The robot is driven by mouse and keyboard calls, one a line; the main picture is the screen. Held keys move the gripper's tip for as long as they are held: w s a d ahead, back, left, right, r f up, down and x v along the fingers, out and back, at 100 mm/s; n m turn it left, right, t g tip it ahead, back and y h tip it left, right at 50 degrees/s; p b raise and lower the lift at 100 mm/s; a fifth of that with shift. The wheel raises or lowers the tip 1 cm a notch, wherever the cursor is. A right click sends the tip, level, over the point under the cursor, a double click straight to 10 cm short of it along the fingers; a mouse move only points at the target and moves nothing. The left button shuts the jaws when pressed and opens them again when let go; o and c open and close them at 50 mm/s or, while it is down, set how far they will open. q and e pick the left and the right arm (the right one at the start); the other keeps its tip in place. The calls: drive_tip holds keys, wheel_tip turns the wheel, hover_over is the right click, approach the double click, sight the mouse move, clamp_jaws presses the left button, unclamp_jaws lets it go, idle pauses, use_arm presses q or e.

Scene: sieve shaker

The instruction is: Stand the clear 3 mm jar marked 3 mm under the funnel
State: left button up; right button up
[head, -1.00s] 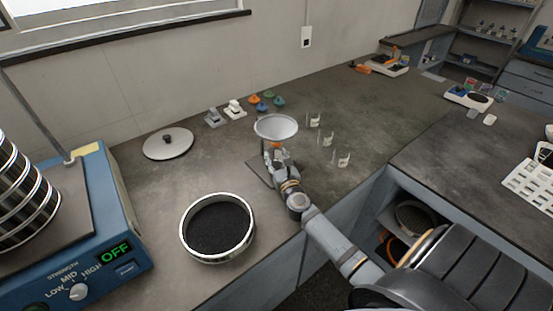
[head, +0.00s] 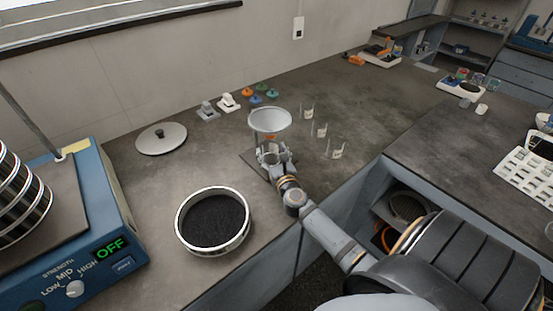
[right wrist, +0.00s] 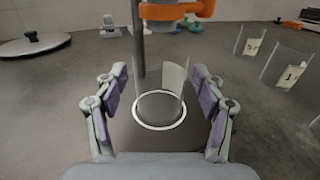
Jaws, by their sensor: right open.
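The white funnel (head: 270,121) sits on its stand, whose dark base (head: 250,160) lies on the bench. My right gripper (right wrist: 158,100) is open beneath it, with one finger on each side of a clear jar (right wrist: 174,82). The jar stands upright at a white ring (right wrist: 160,124) on the base, in front of the stand's post. Gaps show between jar and fingers. My left gripper is not in view.
Three other clear jars stand right of the funnel, including one marked 5 (right wrist: 251,47) and one marked 1 (right wrist: 290,75). A sieve pan (head: 213,222) with dark grains, a lid (head: 161,138) and the blue shaker (head: 110,215) are left.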

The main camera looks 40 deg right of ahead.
drive_tip(key=b+v, duration=0.1)
drive_tip(key=v, duration=0.9)
drive_tip(key=shift+s+a, duration=0.15)
drive_tip(key=shift+s, duration=0.2)
